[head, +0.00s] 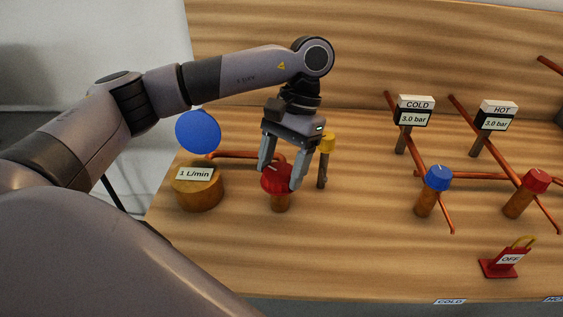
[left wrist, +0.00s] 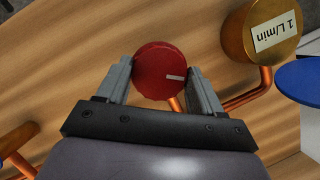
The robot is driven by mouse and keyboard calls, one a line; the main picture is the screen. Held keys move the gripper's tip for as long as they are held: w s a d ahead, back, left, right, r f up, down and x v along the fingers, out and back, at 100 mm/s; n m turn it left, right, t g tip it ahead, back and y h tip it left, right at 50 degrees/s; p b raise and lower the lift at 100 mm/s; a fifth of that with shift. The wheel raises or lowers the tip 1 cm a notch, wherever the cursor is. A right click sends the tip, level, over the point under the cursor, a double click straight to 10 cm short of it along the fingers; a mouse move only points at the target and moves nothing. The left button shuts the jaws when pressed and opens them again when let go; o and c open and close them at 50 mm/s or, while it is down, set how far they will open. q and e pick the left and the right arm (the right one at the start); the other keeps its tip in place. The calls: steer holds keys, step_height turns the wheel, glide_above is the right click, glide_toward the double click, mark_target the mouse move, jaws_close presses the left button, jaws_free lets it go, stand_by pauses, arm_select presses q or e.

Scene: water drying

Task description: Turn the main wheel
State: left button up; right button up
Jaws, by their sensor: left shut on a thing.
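The main wheel is not labelled; a red knob (head: 274,180) with a white mark stands on a short copper-coloured post at the left of the wooden board. My left gripper (head: 279,175) reaches down over this red knob with a finger on each side and is shut on it. In the left wrist view the red knob (left wrist: 161,72) sits between the fingertips (left wrist: 160,75), its white mark pointing right. My right gripper is in neither view.
A copper-coloured meter reading 1 L/min (head: 199,190) and a blue disc (head: 198,131) are left of the knob. A yellow-topped post (head: 325,146) stands close on the right. Further right are a blue knob (head: 438,178), another red knob (head: 536,180), two gauges and a red OFF sign (head: 504,262).

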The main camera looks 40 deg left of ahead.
arm_select(q)
steer(key=o, duration=1)
steer(key=shift+o, duration=0.2)
steer(key=p+v, duration=0.2)
steer(key=v, duration=0.5)
steer(key=shift+r, duration=0.15)
